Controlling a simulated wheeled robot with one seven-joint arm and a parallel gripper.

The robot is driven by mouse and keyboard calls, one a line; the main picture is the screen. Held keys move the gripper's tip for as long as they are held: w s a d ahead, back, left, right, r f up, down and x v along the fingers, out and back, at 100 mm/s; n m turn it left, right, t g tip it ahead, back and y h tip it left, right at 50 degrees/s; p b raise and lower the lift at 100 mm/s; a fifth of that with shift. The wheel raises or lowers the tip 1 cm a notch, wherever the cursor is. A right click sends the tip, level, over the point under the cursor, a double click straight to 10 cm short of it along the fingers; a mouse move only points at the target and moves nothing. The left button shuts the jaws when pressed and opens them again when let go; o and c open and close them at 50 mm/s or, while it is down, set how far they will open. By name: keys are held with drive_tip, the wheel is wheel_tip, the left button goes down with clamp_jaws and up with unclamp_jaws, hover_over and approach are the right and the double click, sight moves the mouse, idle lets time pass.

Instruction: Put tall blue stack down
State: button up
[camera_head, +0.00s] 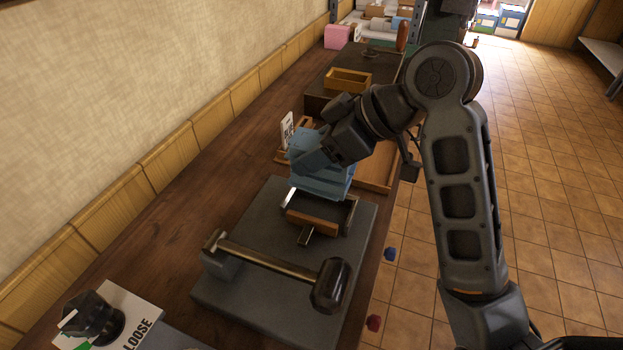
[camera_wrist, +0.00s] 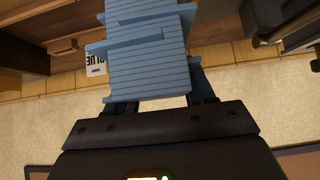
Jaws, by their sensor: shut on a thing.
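The tall blue stack (camera_head: 322,183) is a pile of thin blue layers. In the head view it is just behind the press, over or beside its far end; I cannot tell whether its underside touches anything. My gripper (camera_head: 318,152) reaches it from the upper right and is shut on it. In the wrist view the blue stack (camera_wrist: 148,65) fills the space between the fingers of my gripper (camera_wrist: 160,100). The press has a grey base plate (camera_head: 245,305), a lever with a dark knob (camera_head: 329,286) and a wooden block (camera_head: 312,221).
A white sign (camera_head: 287,130) stands on a wooden holder behind the stack; the wrist view shows its BLUE lettering (camera_wrist: 97,62). A wooden box (camera_head: 348,80) stands farther back. A card reading LOOSE (camera_head: 137,325) lies front left. The dark bench (camera_head: 150,245) is bare along the wall.

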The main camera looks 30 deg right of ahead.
sight(303, 188)
drive_tip(key=shift+s+a+f, duration=0.65)
drive_tip(key=shift+a, duration=0.05)
drive_tip(key=shift+f, duration=1.9)
drive_tip(key=shift+f, duration=0.1)
drive_tip(key=o, duration=1.3)
drive_tip(key=shift+o, duration=0.2)
drive_tip(key=p+v, duration=0.1)
drive_tip(key=v, duration=1.1)
